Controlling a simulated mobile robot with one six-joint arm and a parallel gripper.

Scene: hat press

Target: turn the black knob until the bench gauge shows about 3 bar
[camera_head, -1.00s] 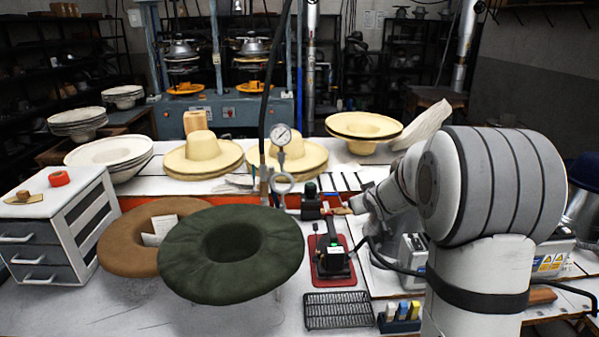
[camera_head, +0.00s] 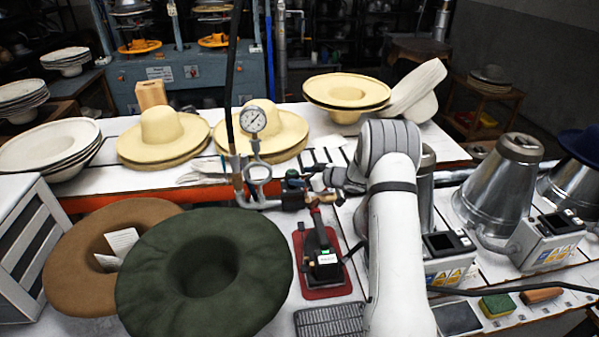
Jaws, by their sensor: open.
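The bench gauge (camera_head: 252,119) is a round white dial on a pipe behind the dark green hat; its needle is too small to read. The black knob (camera_head: 292,175) sits on top of a dark regulator body (camera_head: 293,197) to the right of the gauge's pipe. My gripper (camera_head: 317,184) is open just to the right of the knob, pointing left. Its fingertips are small and partly blend with the fittings, so I cannot tell whether they touch the knob.
A dark device on a red pad (camera_head: 326,291) stands in front of the regulator. A dark green hat (camera_head: 255,250) lies to the left. A black hose (camera_head: 234,75) rises beside the gauge. Straw hats (camera_head: 165,130) sit behind. Metal cones (camera_head: 500,175) stand at right.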

